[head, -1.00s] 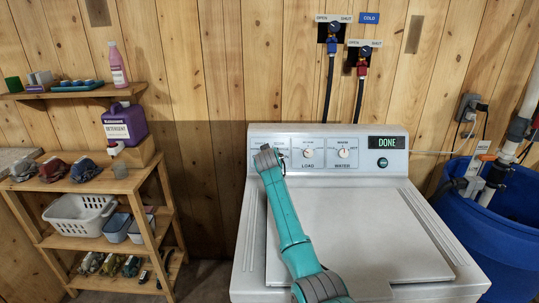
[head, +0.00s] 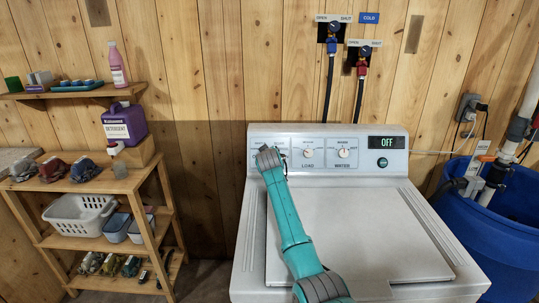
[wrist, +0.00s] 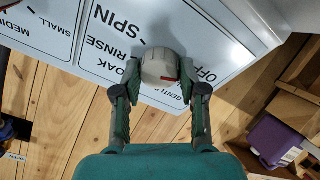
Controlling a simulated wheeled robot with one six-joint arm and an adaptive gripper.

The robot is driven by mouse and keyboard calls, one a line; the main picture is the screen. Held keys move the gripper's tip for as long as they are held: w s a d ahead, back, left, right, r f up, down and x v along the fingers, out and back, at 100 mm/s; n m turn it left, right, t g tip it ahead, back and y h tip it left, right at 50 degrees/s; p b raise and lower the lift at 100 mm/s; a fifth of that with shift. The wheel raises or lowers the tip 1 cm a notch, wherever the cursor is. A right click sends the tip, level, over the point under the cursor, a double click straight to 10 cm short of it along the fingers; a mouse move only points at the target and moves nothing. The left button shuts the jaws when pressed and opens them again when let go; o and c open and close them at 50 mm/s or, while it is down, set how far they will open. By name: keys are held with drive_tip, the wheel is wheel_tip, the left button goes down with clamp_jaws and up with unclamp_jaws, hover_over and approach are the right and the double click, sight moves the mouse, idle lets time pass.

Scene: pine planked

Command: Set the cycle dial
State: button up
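The cycle dial (wrist: 160,68) is a pale round knob with a red mark, on the washer's white panel. In the wrist view its red mark lies on the side of the printed OFF and GENTLE labels. SPIN, RINSE and SOAK are printed on the other side. My gripper (wrist: 160,74) has one finger on each side of the dial and looks shut on it. In the head view my gripper (head: 268,157) is at the left of the panel and hides the dial. The washer's display (head: 387,142) reads OFF.
The LOAD knob (head: 308,153) and WATER knob (head: 343,153) sit right of my gripper. A wooden shelf (head: 110,185) stands at left, a blue barrel (head: 490,225) at right. Hoses hang behind the washer.

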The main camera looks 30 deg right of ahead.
drive_tip(key=shift+o, duration=1.4)
drive_tip(key=shift+r, duration=0.1)
wheel_tip(320, 180, up, 10)
